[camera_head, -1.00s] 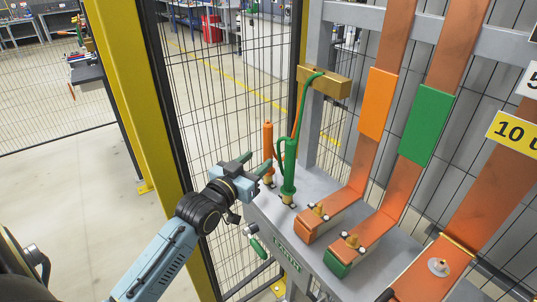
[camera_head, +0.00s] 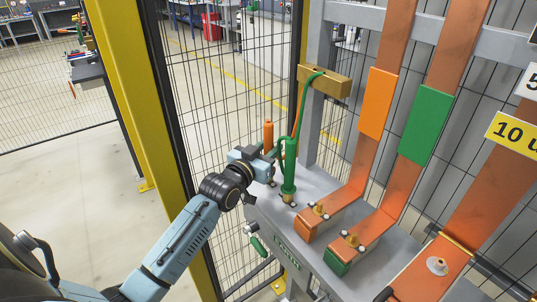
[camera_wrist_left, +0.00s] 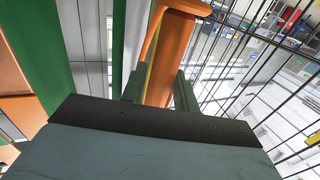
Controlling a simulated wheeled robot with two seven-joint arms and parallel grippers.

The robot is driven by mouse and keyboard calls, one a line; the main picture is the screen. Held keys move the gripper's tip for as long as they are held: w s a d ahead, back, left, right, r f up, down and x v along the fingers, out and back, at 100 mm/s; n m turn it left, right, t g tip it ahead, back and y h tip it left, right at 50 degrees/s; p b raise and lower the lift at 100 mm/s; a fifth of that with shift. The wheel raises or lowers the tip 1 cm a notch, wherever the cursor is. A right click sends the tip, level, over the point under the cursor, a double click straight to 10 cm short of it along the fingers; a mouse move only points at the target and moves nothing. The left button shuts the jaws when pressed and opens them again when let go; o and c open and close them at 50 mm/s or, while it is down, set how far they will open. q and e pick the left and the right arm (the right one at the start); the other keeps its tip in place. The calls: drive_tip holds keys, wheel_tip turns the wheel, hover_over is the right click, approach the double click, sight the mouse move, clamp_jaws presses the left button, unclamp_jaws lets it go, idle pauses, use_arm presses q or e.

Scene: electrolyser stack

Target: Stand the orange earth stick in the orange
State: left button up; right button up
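The orange earth stick (camera_head: 268,136) stands upright at the far left end of the grey bench, its lower part hidden behind my gripper. My left gripper (camera_head: 264,158) is at the stick. In the left wrist view its two fingers (camera_wrist_left: 160,92) are apart, one on each side of the orange stick (camera_wrist_left: 168,50), with a narrow gap at the left finger. The orange-ended copper bar foot (camera_head: 308,228) has a brass stud (camera_head: 319,209) on top. An orange plate (camera_head: 377,103) marks the bar above it. My right gripper is out of view.
A green earth stick (camera_head: 289,168) stands close beside the orange one. Cables run from the sticks up to a brass block (camera_head: 324,82). A green-ended bar foot (camera_head: 338,262) lies to the right. Mesh fence (camera_head: 225,100) stands behind and left.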

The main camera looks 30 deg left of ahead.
use_arm(q)
clamp_jaws()
drive_tip(key=shift+r, duration=0.1)
